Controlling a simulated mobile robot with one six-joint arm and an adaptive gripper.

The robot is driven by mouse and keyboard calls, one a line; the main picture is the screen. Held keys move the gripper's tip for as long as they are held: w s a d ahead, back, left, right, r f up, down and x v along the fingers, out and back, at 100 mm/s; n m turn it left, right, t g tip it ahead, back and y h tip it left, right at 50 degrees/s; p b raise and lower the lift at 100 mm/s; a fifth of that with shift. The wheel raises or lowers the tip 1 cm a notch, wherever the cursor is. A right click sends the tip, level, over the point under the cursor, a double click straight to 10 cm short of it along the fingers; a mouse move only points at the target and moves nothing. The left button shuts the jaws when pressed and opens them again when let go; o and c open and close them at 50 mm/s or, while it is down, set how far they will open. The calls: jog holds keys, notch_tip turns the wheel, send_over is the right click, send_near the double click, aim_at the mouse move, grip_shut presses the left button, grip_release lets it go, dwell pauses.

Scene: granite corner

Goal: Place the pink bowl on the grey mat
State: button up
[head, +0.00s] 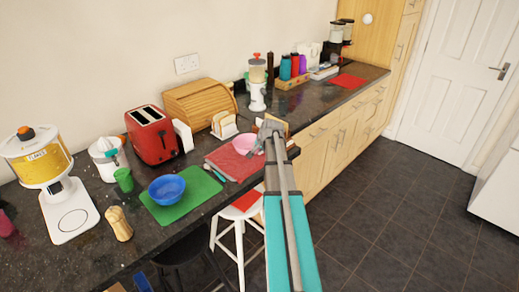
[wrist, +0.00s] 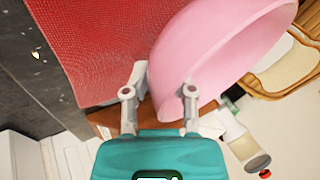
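The pink bowl (head: 243,143) sits on a red mat (head: 224,167) on the dark counter, right of the blue bowl. It fills the upper middle of the wrist view (wrist: 222,42). My gripper (head: 266,130) is at the bowl's right side in the head view. In the wrist view my gripper (wrist: 163,80) is open, with its fingers apart near the bowl's rim. One finger is outside the bowl and the other overlaps it; I cannot tell whether either touches. No grey mat is recognisable in either view.
A blue bowl (head: 167,190) sits on a green mat (head: 203,187) to the left. A toaster (head: 152,136), bread bin (head: 199,103) and toast rack (head: 223,125) stand behind. Another red mat (head: 347,81) lies along the far counter. A white stool (head: 240,228) stands below the edge.

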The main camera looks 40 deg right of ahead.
jog(key=p+v, duration=0.9)
jog(key=v, duration=0.2)
jog(key=shift+s+r, duration=0.2)
jog(key=shift+r, duration=0.15)
jog(key=shift+a, duration=0.1)
dwell(0.6)
jog(key=shift+a, duration=0.1)
jog(key=a+f+n+g+y, duration=0.25)
jog(key=a+n, duration=0.45)
jog(key=a, duration=1.7)
jog(key=s+a+n+g, duration=0.2)
jog(key=s+a+n, duration=0.1)
jog(key=a, duration=0.7)
jog(key=s+a+n+g+h, duration=0.1)
jog(key=s+a+n, duration=0.3)
jog(key=a, duration=0.6)
jog(key=shift+s+f+g, duration=0.3)
jog(key=shift+s+g, duration=0.25)
jog(key=shift+s, duration=0.4)
